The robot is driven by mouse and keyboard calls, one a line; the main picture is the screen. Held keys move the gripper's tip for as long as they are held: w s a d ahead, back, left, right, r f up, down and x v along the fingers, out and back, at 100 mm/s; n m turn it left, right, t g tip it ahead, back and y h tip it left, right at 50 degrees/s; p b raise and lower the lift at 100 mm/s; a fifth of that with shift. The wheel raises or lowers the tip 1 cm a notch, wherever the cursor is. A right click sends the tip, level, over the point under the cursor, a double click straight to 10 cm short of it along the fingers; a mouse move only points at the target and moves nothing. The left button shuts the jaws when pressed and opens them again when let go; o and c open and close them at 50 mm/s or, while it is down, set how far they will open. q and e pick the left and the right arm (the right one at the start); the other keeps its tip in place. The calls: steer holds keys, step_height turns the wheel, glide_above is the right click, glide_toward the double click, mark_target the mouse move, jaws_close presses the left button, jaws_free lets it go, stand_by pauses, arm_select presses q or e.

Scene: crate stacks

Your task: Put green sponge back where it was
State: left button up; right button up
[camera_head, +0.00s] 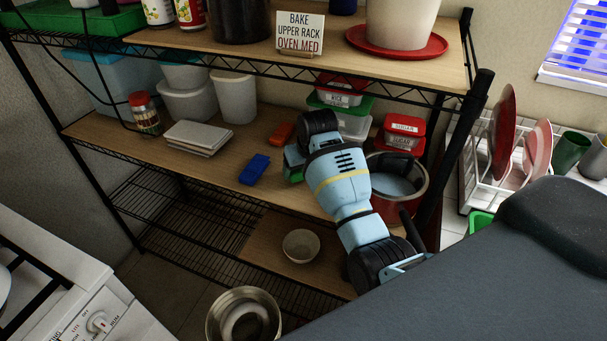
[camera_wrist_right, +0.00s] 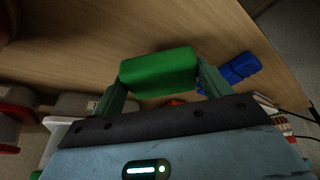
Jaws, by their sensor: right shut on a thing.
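The green sponge (camera_wrist_right: 158,72) is between the two fingers of my right gripper (camera_wrist_right: 161,80), which is shut on it in the right wrist view. In the head view my right gripper (camera_head: 294,163) is over the wooden middle shelf (camera_head: 222,164), and only a small part of the green sponge (camera_head: 295,174) shows under it. I cannot tell if the sponge touches the shelf. A blue sponge (camera_head: 254,169) lies on the shelf just left of the gripper. An orange sponge (camera_head: 282,133) lies behind it, partly hidden. My left gripper is not in view.
A red pot (camera_head: 419,186) stands right of my right arm. Lidded containers (camera_head: 404,125) stand behind. White stacked items (camera_head: 198,138) and a jar (camera_head: 144,113) stand left. The upper shelf (camera_head: 215,38) hangs above. A bowl (camera_head: 300,246) sits on the lower shelf.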

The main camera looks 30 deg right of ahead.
steer(key=shift+f, duration=1.25)
steer(key=shift+f, duration=0.2)
steer(key=o, duration=0.9)
steer(key=shift+r, duration=0.3)
steer(key=v, duration=0.7)
steer(key=shift+s+r, duration=0.1)
steer(key=shift+r, duration=0.1)
